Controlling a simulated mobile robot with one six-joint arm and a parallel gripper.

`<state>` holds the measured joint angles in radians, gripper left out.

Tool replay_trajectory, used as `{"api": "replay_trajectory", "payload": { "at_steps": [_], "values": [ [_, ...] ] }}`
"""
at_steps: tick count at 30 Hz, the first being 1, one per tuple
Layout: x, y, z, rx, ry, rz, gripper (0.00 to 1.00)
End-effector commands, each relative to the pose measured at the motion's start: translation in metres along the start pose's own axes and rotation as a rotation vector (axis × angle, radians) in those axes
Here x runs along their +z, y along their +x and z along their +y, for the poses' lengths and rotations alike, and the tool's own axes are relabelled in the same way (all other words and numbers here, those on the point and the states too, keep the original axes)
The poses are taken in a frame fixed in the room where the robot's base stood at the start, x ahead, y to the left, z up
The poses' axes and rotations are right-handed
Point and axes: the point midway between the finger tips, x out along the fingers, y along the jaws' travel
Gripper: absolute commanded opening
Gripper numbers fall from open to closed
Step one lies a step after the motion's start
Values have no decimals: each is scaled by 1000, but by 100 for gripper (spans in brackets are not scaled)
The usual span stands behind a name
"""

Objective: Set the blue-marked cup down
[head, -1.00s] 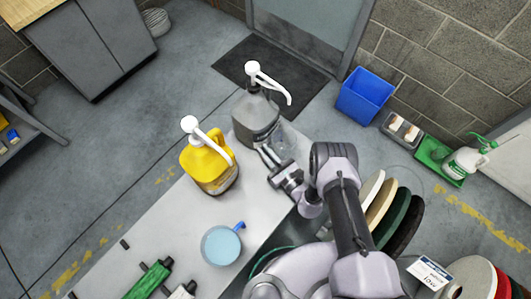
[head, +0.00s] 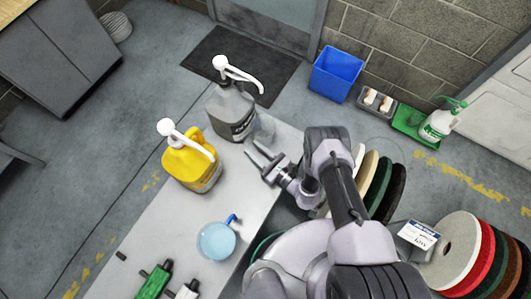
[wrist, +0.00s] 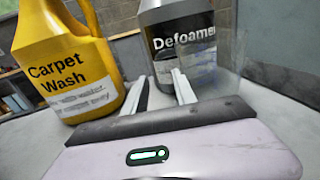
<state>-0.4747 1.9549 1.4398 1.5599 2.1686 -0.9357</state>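A clear cup (head: 265,129) stands on the pale bench top beside the grey Defoamer jug (head: 231,112). In the wrist view the see-through cup (wrist: 208,68) shows faintly in front of the jug's label.
A yellow Carpet Wash jug (head: 192,165) with a white pump stands left of my gripper. A blue-handled vessel of light blue liquid (head: 217,241) and a green-bodied tool (head: 154,281) are nearer. Round pads (head: 380,185) stand right of the arm. The bench between jugs and vessel is clear.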

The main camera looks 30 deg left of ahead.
Motion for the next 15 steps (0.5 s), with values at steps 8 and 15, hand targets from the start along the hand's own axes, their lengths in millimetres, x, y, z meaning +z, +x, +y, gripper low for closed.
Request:
{"api": "replay_trajectory", "payload": {
  "at_steps": [8,15],
  "values": [
    [1,-60,-2,-6,2,0,33],
    [0,-75,0,0,0,-2,33]
  ]
}}
